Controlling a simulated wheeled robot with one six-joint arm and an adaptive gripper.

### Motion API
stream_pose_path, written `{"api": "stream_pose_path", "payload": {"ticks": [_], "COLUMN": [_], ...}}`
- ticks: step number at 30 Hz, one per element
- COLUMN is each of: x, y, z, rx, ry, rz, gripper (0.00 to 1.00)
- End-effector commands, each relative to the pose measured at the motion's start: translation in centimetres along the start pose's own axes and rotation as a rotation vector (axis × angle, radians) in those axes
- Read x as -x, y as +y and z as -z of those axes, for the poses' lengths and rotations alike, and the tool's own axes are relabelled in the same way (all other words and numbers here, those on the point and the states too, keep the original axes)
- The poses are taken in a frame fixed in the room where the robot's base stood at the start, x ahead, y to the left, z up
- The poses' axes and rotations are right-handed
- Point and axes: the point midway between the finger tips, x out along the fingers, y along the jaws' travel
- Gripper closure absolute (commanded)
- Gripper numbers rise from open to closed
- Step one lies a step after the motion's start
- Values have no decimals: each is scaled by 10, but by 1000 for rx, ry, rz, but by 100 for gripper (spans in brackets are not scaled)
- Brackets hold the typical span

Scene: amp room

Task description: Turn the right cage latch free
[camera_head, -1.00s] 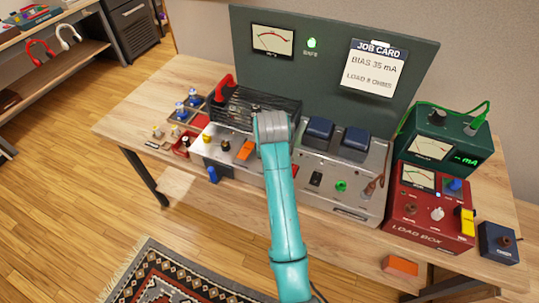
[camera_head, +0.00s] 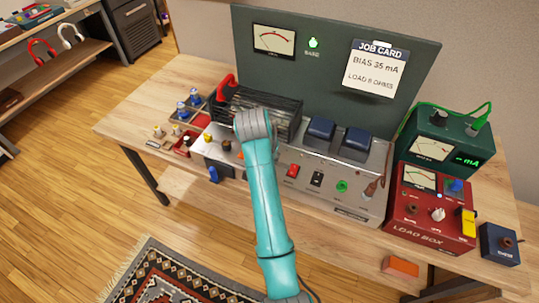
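The black wire cage (camera_head: 288,125) sits on the back left of the grey amplifier (camera_head: 330,185), with a red handle (camera_head: 226,86) at its left end. My teal arm crosses in front of the cage's front edge and the amplifier's left-middle part. I cannot make out the right cage latch; that area is small, dark and partly behind my arm. My gripper is hidden behind the arm's upper end, so its fingers and what they touch do not show.
Two blue-topped transformers (camera_head: 320,130) stand right of the cage. The red load box (camera_head: 433,208) and green meter (camera_head: 447,140) are farther right. Small parts in trays (camera_head: 192,103) lie at left. A green panel with a job card (camera_head: 375,70) stands behind.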

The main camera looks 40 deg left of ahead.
Motion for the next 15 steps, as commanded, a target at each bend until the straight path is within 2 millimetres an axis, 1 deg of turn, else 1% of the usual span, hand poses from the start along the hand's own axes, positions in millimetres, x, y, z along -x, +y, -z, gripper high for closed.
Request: {"api": "stream_pose_path", "payload": {"ticks": [8,9,12,15], "x": [0,0,0,0], "y": [0,0,0,0], "z": [0,0,0,0], "rx": [-1,0,0,0], "ry": [-1,-1,-1,0], "rz": [-1,-1,-1,0], "gripper": [100,68,44,44]}}
